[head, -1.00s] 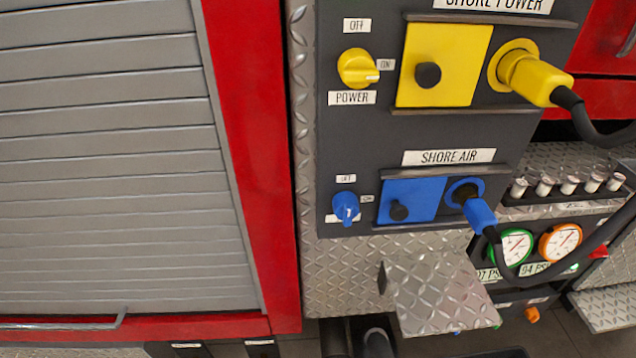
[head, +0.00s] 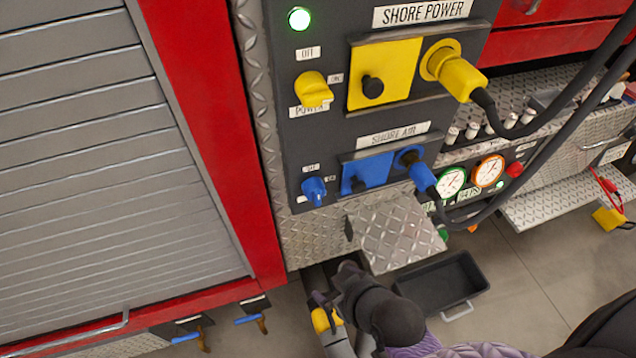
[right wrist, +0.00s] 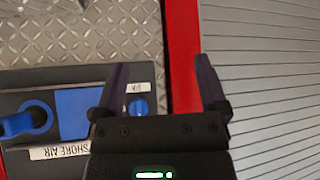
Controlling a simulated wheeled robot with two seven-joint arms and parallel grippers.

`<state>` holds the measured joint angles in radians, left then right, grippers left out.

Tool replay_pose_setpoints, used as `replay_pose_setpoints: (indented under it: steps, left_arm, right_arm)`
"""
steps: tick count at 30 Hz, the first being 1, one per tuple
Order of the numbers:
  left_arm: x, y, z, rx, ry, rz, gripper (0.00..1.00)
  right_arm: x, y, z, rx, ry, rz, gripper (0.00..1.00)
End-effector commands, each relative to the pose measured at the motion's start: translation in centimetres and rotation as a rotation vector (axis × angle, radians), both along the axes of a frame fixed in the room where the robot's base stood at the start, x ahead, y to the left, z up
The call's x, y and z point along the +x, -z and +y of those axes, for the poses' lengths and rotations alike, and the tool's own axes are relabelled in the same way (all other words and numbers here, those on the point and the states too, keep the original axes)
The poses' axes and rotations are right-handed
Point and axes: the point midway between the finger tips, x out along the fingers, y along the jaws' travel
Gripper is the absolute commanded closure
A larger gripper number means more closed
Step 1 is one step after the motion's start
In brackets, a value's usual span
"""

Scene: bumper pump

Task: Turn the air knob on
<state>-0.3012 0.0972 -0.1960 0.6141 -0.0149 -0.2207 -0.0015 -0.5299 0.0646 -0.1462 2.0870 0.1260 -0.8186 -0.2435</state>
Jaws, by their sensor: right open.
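The blue air knob (head: 314,190) sits on the dark panel at the left of the blue shore air cover (head: 366,174), with small white labels around it. Its handle points roughly downward. My right gripper (head: 324,305) is below the panel in the head view, apart from the knob. In the right wrist view my right gripper (right wrist: 163,80) is open and empty, its dark purple fingers spread. My left gripper is not in view.
A yellow power knob (head: 313,90) and lit green lamp (head: 299,18) are above. A blue plug (head: 422,176) with a dark hose is at right. A diamond-plate step (head: 395,235) juts out below the panel. A black tray (head: 445,283) lies on the floor.

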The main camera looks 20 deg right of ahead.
Motion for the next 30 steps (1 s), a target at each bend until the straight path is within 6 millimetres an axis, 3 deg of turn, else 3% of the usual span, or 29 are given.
replay_pose_setpoints:
  steps: [1, 6, 13, 18, 27, 30]
  left_arm:
    - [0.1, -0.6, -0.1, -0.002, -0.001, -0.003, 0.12]
    - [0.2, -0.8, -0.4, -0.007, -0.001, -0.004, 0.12]
    - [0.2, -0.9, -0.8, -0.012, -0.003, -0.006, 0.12]
    - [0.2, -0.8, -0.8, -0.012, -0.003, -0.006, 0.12]
    - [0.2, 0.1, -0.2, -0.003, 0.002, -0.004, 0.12]
    - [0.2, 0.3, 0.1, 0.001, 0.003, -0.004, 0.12]
  right_arm:
    - [1.0, -1.2, 0.6, 0.019, -0.01, -0.091, 0.08]
    - [4.0, -3.3, 1.5, 0.034, 0.014, -0.438, 0.08]
    - [4.7, -4.8, 0.0, -0.064, 0.176, -0.797, 0.08]
    - [5.4, -5.2, -0.7, -0.103, 0.227, -0.87, 0.08]
    - [12.3, -5.2, -0.8, -0.1, 0.225, -0.87, 0.08]
    - [13.6, -5.2, -0.9, -0.101, 0.225, -0.867, 0.08]
